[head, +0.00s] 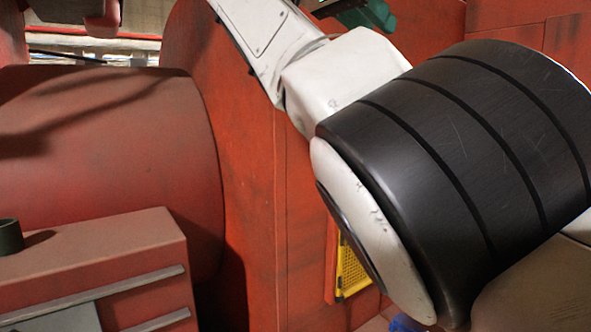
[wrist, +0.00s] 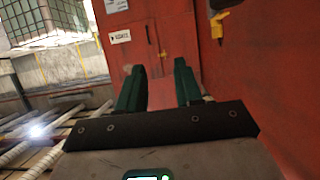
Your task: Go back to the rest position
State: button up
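My gripper (wrist: 159,76) shows in the wrist view as two dark green fingers standing apart, with nothing between them. Beyond the fingers is a red panel or door (wrist: 152,45) with white labels. In the head view my white and black arm reaches across the upper right. A dark green part at the top edge, partly hidden behind the arm, may belong to my gripper; its fingers cannot be made out there.
A large red rounded body (head: 110,140) fills the left of the head view. A red cabinet (head: 120,250) with a dark cup-like piece (head: 11,236) stands lower left. A yellow grille (head: 352,270) shows below my arm. Pale pipes (wrist: 50,140) lie left in the wrist view.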

jog(key=w+a+f+n+y, duration=0.2)
jog(key=w+f+n, duration=0.15)
jog(key=f, duration=1.05)
jog(key=w+a+f+n+y, duration=0.15)
jog(key=w+f, duration=0.35)
jog(key=f, duration=0.9)
jog(key=s+d+f+n+g+y, duration=0.1)
jog(key=s+d+f+n+y, duration=0.1)
jog(key=f, duration=0.9)
jog(key=s+d+f+n+y, duration=0.2)
jog(key=s+f, duration=0.1)
jog(key=f, duration=0.8)
jog(key=s+d+f+n+g+y, duration=0.1)
jog(key=s+d+f, duration=0.2)
jog(key=s+f, duration=0.5)
jog(key=s+d+f+y, duration=0.2)
jog(key=s+d+f, duration=0.2)
jog(key=s+f, duration=0.45)
jog(key=s+d+f+n, duration=0.1)
jog(key=s+d+f, duration=0.2)
jog(key=s, duration=0.7)
jog(key=s+d+f, duration=0.4)
jog(key=s, duration=0.5)
jog(key=s+d+f+g+b, duration=0.1)
jog(key=s+f+g+b, duration=0.3)
jog(key=s+f, duration=0.6)
jog(key=shift+s+d+m+g, duration=0.25)
jog(key=shift+s+m+g, duration=0.15)
jog(key=shift+s, duration=0.35)
